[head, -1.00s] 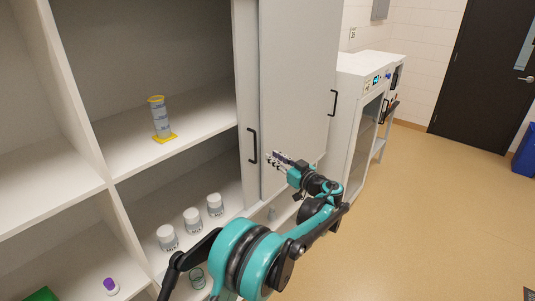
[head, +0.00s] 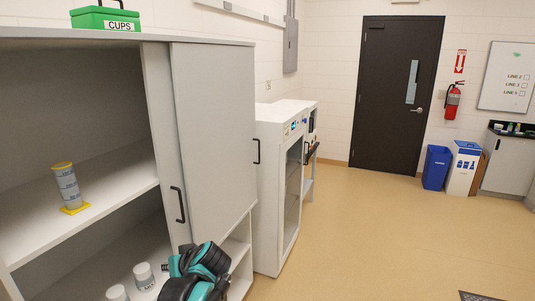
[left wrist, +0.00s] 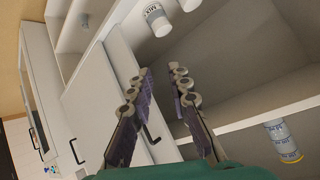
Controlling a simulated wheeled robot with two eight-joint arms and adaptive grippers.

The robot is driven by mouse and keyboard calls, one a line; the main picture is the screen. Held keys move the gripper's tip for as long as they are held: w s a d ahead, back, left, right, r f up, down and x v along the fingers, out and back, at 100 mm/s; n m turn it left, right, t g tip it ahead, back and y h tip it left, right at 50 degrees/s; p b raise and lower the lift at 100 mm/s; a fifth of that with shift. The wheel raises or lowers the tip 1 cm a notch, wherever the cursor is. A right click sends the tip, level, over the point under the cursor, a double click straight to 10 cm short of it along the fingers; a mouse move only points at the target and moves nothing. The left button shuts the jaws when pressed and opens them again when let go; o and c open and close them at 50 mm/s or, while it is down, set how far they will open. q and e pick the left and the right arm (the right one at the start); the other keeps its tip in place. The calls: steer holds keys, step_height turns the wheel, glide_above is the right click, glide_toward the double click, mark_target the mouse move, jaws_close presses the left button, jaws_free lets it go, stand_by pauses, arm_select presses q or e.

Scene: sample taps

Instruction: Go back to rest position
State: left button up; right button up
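My left gripper (left wrist: 162,72) shows in the left wrist view. Its two fingers stand apart with nothing between them, in front of the cabinet. In the head view only a teal and black part of my arm (head: 200,270) shows at the bottom, in front of the cabinet's lower part; its fingers cannot be made out there. My right gripper is in neither view.
The cabinet's sliding door (head: 215,140) stands beside the open shelves. A graduated cylinder (head: 67,187) stands on a shelf, with white jars (head: 144,276) below. A green box (head: 105,19) sits on top.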

arm_select(q)
steer(key=s+d+f+m+h+b, duration=0.1)
steer(key=s+d+f+h, duration=0.3)
steer(key=s, duration=0.7)
steer(key=s+d+f+m+h+b, duration=0.1)
steer(key=s+d+f+m+h, duration=0.2)
steer(key=s+f, duration=0.5)
steer(key=s+d+m, duration=0.1)
steer(key=s, duration=0.2)
steer(key=shift+d+m+h, duration=0.3)
steer(key=shift+h, duration=0.1)
steer(key=shift+s, duration=0.1)
